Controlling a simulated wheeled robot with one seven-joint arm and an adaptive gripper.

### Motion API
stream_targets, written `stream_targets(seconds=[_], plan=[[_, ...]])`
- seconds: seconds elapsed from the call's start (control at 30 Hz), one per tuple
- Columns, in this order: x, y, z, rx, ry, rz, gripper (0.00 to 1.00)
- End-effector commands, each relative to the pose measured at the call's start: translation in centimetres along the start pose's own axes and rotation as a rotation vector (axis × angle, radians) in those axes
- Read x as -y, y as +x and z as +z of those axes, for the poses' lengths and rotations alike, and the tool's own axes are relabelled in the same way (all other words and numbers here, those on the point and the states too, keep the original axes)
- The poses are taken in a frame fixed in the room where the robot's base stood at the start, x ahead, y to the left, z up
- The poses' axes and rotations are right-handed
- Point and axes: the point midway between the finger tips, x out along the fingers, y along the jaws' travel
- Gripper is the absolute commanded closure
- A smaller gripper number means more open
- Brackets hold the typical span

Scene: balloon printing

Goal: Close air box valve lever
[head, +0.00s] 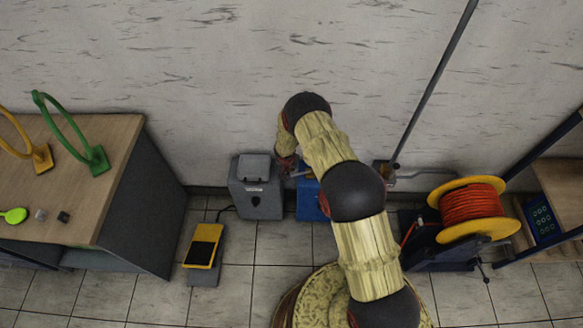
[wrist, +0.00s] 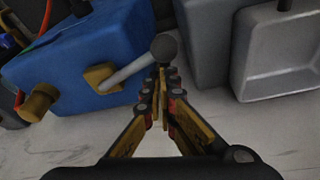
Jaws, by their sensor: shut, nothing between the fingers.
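The blue air box (head: 308,199) stands on the floor by the wall, partly hidden by my arm in the head view. In the wrist view the blue box (wrist: 75,62) fills the upper left. Its valve lever (wrist: 130,72) is a pale rod with a dark ball knob (wrist: 164,47), rising from a yellow mount (wrist: 102,77) and pointing up right. My gripper (wrist: 160,78) is shut and empty, its tips right by the knob; I cannot tell whether they touch it. In the head view my gripper (head: 288,164) is at the box's upper left.
A grey box (head: 257,188) stands left of the blue box, also at the wrist view's upper right (wrist: 278,55). A yellow pedal (head: 203,245) lies on the floor. A wooden-topped table (head: 110,150) is at left. An orange hose reel (head: 470,212) stands at right.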

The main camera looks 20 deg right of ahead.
Motion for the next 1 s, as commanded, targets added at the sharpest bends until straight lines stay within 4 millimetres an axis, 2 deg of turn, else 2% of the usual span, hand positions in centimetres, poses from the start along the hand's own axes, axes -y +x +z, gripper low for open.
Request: stream_targets(seconds=[0.47, 1.0], plan=[[-0.1, 0.1, 0.3, 0.001, -0.015, -0.004, 1.0], [-0.8, -0.3, 1.6, 0.0, -0.176, -0.057, 1.0]])
